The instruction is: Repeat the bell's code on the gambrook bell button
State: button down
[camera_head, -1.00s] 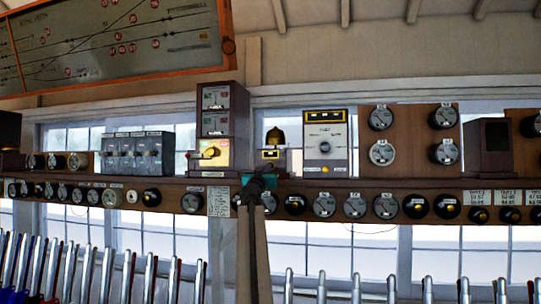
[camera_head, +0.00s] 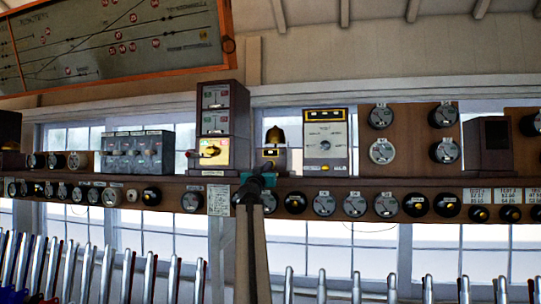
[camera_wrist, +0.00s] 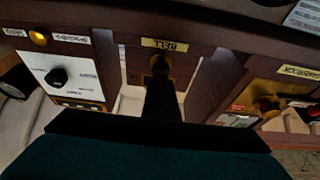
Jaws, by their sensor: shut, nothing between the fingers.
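A small brass bell (camera_head: 275,135) stands on a dark wooden box (camera_head: 271,160) with a yellow label, on the shelf left of centre. My gripper (camera_head: 267,169) is shut and empty, raised right at the front of this box and covering part of it. In the wrist view, which looks upside down, the shut fingers (camera_wrist: 160,82) point at a brass round part (camera_wrist: 159,62) beside a yellow label (camera_wrist: 165,45) on the box. The fingertips overlap that part, so I cannot tell if they touch it. The label is too blurred to read.
A tall instrument with a yellow panel (camera_head: 214,153) stands just left of the box. A white-faced instrument (camera_head: 325,144) stands just right. Several round dials line the shelf front (camera_head: 340,184). Rows of metal levers (camera_head: 288,287) stand below.

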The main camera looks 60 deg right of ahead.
jog(key=shift+w+d+p, duration=0.25)
jog(key=shift+d+p, duration=0.25)
jog(key=shift+d, duration=0.25)
jog(key=shift+a, duration=0.1)
jog(key=shift+s+a+b, duration=0.25)
jog(key=shift+a+b, duration=0.25)
jog(key=shift+a, duration=0.2)
jog(key=shift+w+d+p, duration=0.25)
jog(key=shift+d+p, duration=0.2)
jog(key=shift+d, duration=0.3)
jog(key=shift+a, duration=0.1)
jog(key=shift+s+a+b, duration=0.25)
jog(key=shift+a+b, duration=0.2)
jog(key=shift+a, duration=0.2)
